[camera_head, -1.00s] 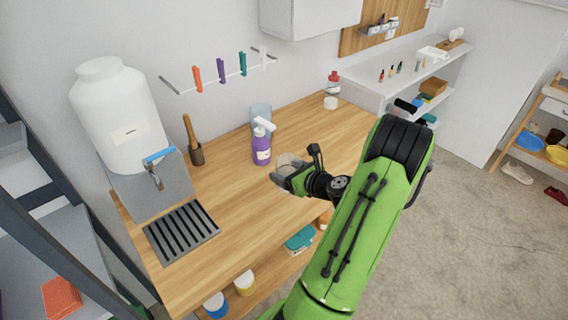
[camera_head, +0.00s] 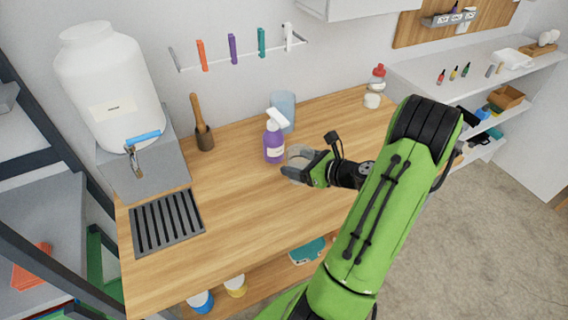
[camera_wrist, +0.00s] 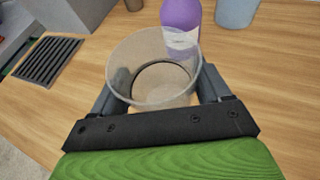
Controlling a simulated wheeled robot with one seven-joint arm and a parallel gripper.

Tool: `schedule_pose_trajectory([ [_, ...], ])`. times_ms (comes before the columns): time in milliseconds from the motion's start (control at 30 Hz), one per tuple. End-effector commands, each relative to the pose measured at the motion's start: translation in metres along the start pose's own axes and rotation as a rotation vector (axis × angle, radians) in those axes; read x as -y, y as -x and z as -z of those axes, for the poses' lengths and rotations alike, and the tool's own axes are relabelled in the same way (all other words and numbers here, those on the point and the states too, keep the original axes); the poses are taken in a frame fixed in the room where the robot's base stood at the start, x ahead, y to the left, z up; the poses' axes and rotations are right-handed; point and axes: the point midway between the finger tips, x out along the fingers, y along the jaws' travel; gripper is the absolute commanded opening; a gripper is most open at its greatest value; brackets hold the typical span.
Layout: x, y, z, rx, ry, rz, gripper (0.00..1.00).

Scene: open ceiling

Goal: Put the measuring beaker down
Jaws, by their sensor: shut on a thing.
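The measuring beaker (camera_wrist: 153,72) is a clear, see-through cup, seen upright from above in the wrist view. My gripper (camera_wrist: 155,95) is shut on it, with one finger on each side. In the head view the beaker (camera_head: 297,160) shows at the end of my gripper (camera_head: 302,168), over the wooden counter (camera_head: 235,220). The gripper partly hides it there. I cannot tell whether its base touches the counter.
A purple spray bottle (camera_head: 274,145) stands just behind the beaker, with a bluish container (camera_head: 283,108) behind it. A water dispenser (camera_head: 112,85) and slotted drip tray (camera_head: 167,222) are at the left. A wooden-handled tool in a holder (camera_head: 203,136) stands between. The middle counter is clear.

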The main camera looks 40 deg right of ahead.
Motion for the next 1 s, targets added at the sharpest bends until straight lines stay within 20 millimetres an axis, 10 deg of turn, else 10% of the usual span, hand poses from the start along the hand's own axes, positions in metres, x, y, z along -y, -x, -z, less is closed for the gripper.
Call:
schedule_pose_trajectory([
  [200, 0.000, -0.048, -0.019, -0.001, 0.003, -0.002, 0.48],
  [833, 0.000, -0.069, 0.013, -0.001, -0.001, 0.002, 0.48],
  [867, 0.000, -0.068, 0.012, -0.001, -0.001, 0.002, 0.81],
  [1000, 0.000, -0.068, 0.012, -0.001, -0.001, 0.002, 1.00],
])
